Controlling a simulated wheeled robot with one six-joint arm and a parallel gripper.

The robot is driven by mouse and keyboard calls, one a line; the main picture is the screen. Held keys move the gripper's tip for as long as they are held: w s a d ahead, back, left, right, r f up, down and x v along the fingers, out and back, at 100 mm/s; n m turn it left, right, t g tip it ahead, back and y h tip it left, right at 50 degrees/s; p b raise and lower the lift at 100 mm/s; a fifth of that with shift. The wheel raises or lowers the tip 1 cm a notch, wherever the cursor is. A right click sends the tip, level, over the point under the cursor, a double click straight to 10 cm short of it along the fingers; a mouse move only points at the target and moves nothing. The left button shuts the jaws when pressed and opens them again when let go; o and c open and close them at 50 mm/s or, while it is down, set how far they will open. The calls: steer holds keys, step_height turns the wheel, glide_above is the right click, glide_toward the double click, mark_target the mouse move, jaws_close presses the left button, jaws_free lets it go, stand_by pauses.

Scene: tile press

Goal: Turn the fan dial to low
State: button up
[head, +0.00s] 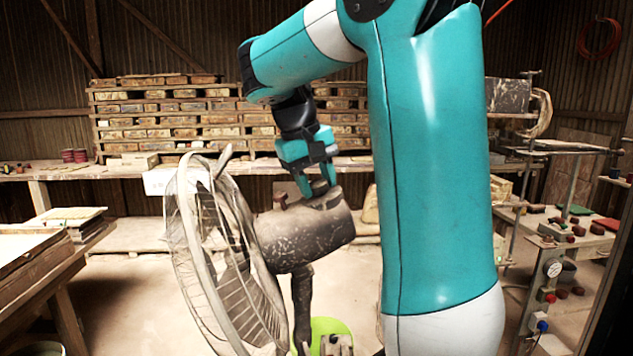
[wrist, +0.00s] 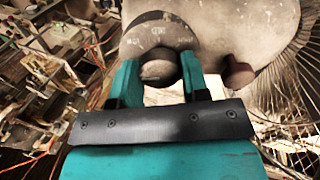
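A dusty grey fan stands in the head view, its motor housing (head: 305,237) to the right of its wire cage (head: 215,250). My gripper (head: 315,186) points down at the top of this housing. My gripper (wrist: 161,72) has one teal finger on each side of the dial, with the dial filling most of the gap. Whether the fingers press on it cannot be told. The dial's pointer is not clear.
A brown knob (wrist: 238,75) stands on the housing close to the right finger, and the fan cage lies beyond it. Stacked tiles on a rack (head: 230,105) line the back wall. A press stand with a gauge (head: 553,268) is at the right.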

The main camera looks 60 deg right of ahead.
steer(key=shift+c, duration=1)
steer(key=shift+m, duration=0.3)
steer(key=m, duration=0.4)
steer(key=shift+m, duration=2)
steer(key=shift+r, duration=0.1)
steer(key=o, duration=0.9)
steer(key=shift+o, duration=0.2)
